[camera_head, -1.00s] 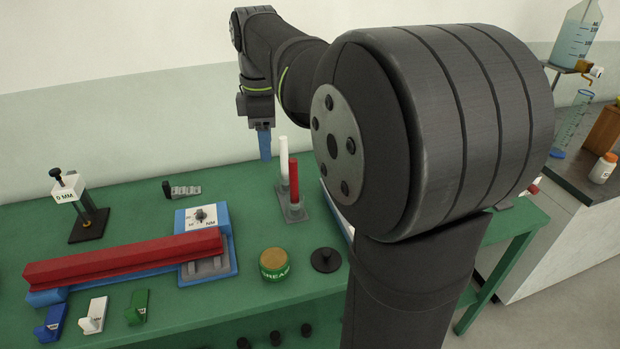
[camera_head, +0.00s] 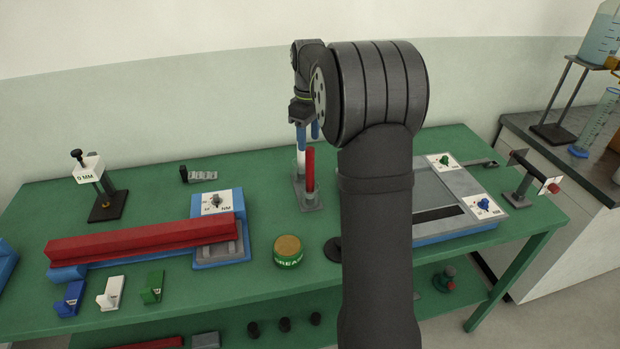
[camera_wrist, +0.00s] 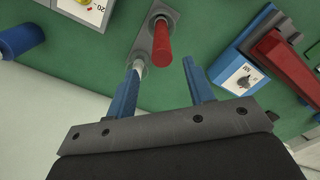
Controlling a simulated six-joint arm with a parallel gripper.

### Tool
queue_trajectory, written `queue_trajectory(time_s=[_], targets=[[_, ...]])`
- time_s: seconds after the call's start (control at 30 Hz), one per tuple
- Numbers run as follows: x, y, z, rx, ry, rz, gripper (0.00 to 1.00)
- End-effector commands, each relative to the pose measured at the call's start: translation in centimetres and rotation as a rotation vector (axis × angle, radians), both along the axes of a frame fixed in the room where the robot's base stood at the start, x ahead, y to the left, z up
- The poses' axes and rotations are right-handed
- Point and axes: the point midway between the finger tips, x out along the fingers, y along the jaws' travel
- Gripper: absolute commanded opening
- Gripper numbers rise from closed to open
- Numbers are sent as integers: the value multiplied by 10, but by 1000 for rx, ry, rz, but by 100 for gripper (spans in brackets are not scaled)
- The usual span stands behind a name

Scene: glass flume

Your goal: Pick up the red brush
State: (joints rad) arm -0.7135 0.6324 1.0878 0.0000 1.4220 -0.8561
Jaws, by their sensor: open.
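The red brush (camera_head: 310,168) stands upright in a grey holder (camera_head: 308,204) on the green bench. A white brush (camera_head: 301,160) stands close beside it in the same holder. My gripper (camera_head: 308,132) has blue fingers pointing down, over the brushes. In the wrist view my gripper (camera_wrist: 161,70) is open and empty. The red brush (camera_wrist: 161,44) shows there just beyond the gap between the fingertips. The white brush (camera_wrist: 139,64) is close to the left fingertip. I cannot tell whether they touch.
A green tin (camera_head: 288,251) stands in front of the brushes. A grey device with two knobs (camera_head: 450,200) is on the right.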

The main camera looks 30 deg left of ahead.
Motion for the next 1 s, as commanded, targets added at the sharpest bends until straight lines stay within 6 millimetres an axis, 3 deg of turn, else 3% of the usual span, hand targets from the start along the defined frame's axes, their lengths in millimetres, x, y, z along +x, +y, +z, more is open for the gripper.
queue_trajectory(time_s=[0.1,0.43,0.7,1.0], targets=[[-1,0,-22,-1,2,1,48],[-2,-2,-50,-1,1,1,48],[-4,-5,-87,-1,1,1,48],[-4,-5,-92,1,-1,1,48]])
